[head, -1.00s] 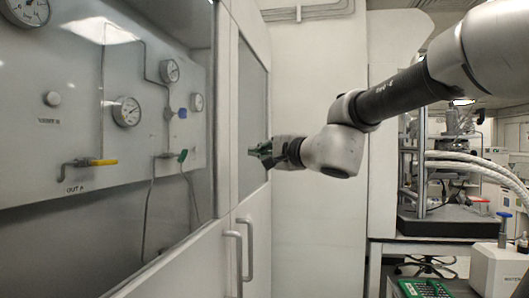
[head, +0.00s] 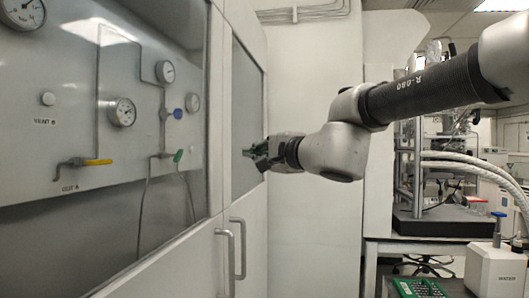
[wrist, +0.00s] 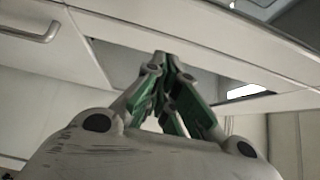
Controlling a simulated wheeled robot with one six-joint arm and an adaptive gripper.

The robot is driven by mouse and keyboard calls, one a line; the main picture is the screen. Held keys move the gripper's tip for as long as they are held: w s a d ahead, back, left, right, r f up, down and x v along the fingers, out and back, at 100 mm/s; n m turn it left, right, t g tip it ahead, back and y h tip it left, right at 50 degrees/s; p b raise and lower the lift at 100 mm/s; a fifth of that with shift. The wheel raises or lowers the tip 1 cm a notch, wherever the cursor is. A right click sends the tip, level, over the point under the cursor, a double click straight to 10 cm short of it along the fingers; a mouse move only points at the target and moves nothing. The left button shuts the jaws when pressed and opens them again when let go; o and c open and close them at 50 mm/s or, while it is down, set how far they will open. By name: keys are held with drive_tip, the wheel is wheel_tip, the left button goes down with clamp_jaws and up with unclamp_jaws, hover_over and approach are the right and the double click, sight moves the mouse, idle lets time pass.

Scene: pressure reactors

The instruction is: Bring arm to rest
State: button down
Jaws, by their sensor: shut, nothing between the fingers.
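My gripper (head: 250,153) is at the end of my outstretched arm in the head view, pointing left toward the cabinet's glass front. Its green-lined fingers also show in the wrist view (wrist: 163,62), drawn together at the tips with nothing between them. The fingertips are close to the cabinet's narrow window (head: 247,110); whether they touch it I cannot tell. My arm reaches in from the upper right and is held up in the air.
Door handles (head: 238,248) stick out below my gripper. At right stand a bench with apparatus (head: 440,222) and a white unit (head: 495,268).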

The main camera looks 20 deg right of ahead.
drive_tip(key=s+a+f+n+g+y, duration=0.1)
drive_tip(key=s+a+n+y, duration=0.1)
drive_tip(key=s+a, duration=0.25)
drive_tip(key=s+d+f+n+g, duration=0.2)
drive_tip(key=s+f+n+g, duration=0.25)
drive_tip(key=f, duration=0.35)
drive_tip(key=s+d+f+n+g, duration=0.25)
drive_tip(key=f+n+g, duration=0.2)
drive_tip(key=f, duration=0.35)
drive_tip(key=s+d+f+n+g+h, duration=0.1)
drive_tip(key=s+d+f+h, duration=0.2)
drive_tip(key=d, duration=0.6)
drive_tip(key=s+d+f+n+g+h, duration=0.1)
drive_tip(key=s+d+f+h, duration=0.3)
drive_tip(key=d, duration=0.5)
drive_tip(key=shift+s+f+n+g+h, duration=0.35)
drive_tip(key=shift+s+n+h, duration=0.2)
drive_tip(key=shift+s, duration=0.25)
